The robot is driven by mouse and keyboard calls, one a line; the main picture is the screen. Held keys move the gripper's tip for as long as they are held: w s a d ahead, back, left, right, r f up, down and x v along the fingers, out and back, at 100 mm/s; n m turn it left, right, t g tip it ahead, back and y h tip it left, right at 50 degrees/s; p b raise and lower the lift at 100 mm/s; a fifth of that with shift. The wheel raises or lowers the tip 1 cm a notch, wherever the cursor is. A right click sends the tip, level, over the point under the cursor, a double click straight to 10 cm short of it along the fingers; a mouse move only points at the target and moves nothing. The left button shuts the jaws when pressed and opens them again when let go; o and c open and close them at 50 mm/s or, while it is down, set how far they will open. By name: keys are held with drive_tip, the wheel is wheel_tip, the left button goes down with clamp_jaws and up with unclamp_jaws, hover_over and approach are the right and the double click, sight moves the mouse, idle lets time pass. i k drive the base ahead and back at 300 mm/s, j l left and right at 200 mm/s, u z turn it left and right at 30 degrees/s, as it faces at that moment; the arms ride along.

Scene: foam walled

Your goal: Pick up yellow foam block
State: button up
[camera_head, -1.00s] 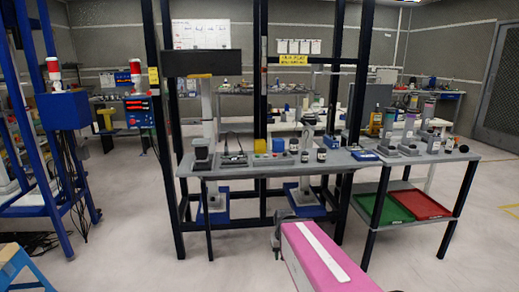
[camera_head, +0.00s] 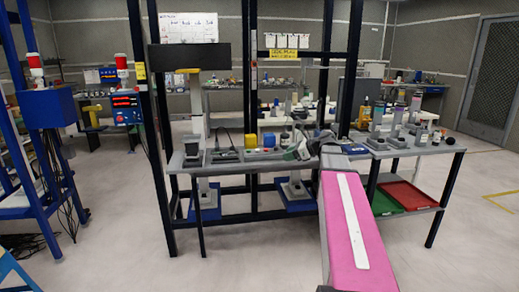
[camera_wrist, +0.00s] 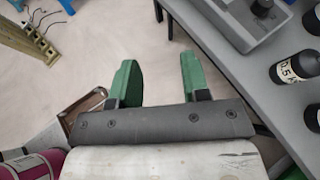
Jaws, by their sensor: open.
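My gripper (camera_head: 297,148) is at the front edge of the bench, to the right of the block, and looks small and partly hidden by my arm there. In the wrist view my gripper (camera_wrist: 159,78) shows two green fingers spread apart with nothing between them. Pale floor lies below the fingers, with the bench edge to the right. The yellow block is not in the wrist view.
A black labelled weight (camera_wrist: 292,68) and a grey box with a black knob (camera_wrist: 245,18) stand on the bench near my gripper. Dark upright posts frame the bench. Green and red trays (camera_head: 408,195) lie on the lower right shelf. Open floor lies in front.

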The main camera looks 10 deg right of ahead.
sight(251, 138)
drive_tip(key=i+j+z, duration=0.1)
drive_tip(key=j+z, duration=0.15)
drive_tip(key=z, duration=0.15)
drive_tip(key=i+j+z, duration=0.1)
drive_tip(key=j+z, duration=0.15)
drive_tip(key=z, duration=0.15)
drive_tip(key=j+z, duration=0.25)
drive_tip(key=z, duration=0.2)
drive_tip(key=j+z, duration=0.1)
drive_tip(key=j, duration=0.5)
drive_tip(key=j+z, duration=0.1)
drive_tip(key=j, duration=1.05)
drive_tip(key=k+j+z, duration=0.15)
drive_tip(key=j, duration=0.45)
drive_tip(key=j+z, duration=0.1)
drive_tip(key=j, duration=0.5)
drive_tip(key=k+j+z, duration=0.1)
drive_tip(key=j, duration=0.45)
